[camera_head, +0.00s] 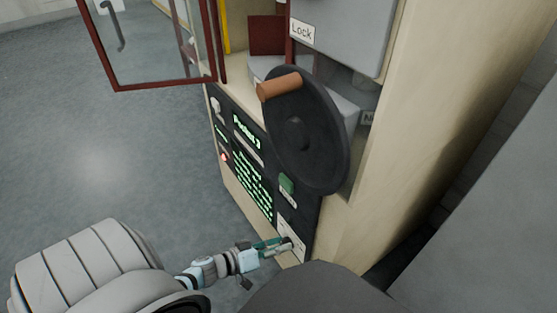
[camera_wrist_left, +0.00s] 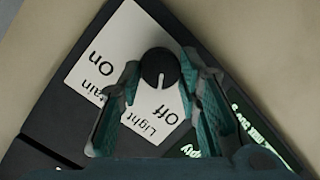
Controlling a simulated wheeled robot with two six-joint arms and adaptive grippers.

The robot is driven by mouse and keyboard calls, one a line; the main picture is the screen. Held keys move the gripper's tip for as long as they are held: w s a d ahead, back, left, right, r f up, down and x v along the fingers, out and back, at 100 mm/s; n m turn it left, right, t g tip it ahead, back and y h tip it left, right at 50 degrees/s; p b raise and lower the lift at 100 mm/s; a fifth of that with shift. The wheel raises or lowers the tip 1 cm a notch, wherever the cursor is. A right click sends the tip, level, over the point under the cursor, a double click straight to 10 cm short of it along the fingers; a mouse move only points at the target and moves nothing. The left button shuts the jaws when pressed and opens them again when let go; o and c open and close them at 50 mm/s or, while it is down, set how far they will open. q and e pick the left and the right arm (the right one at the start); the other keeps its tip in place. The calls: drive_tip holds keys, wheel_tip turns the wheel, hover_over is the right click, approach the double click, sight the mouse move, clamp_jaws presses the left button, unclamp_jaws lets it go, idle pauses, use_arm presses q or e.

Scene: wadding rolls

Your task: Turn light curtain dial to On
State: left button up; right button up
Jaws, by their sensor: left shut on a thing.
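The light curtain dial (camera_wrist_left: 158,63) is a round black knob on a white label plate (camera_wrist_left: 122,35) marked "Light ... tain", "On" and "Off". Its white pointer line points down in the left wrist view, toward the "Off" word. My left gripper (camera_head: 286,245) reaches the lower right of the control panel in the head view. In the left wrist view, my left gripper (camera_wrist_left: 160,78) has its teal-padded fingers on either side of the dial, shut on it. The fingers cover part of the label. My right gripper is in neither view.
The black panel (camera_head: 263,203) has green lit text, a red light (camera_head: 225,157) and a green button (camera_head: 287,184). A large black handwheel (camera_head: 312,145) with a brown handle (camera_head: 279,87) juts out above. A red-framed glass door (camera_head: 150,86) stands open at upper left. Floor at left is clear.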

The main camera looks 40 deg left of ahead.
use_arm(q)
drive_tip(key=shift+s+d+f+m+t+y, duration=0.15)
drive_tip(key=shift+m+t+y, duration=0.2)
drive_tip(key=shift+m+y, duration=0.9)
drive_tip(key=shift+w+d+m+t+y, duration=0.15)
drive_tip(key=shift+m+t+y, duration=0.2)
drive_tip(key=shift+m, duration=1.8)
drive_tip(key=shift+s+d+f+m+t+y, duration=0.25)
drive_tip(key=shift+m+y, duration=0.55)
drive_tip(key=shift+m, duration=0.9)
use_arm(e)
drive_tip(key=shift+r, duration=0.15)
use_arm(q)
drive_tip(key=shift+w+r, duration=0.1)
drive_tip(key=shift+r, duration=0.1)
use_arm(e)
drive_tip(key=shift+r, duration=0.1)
use_arm(q)
drive_tip(key=o, duration=1.1)
drive_tip(key=shift+o, duration=0.2)
drive_tip(key=shift+a, duration=0.1)
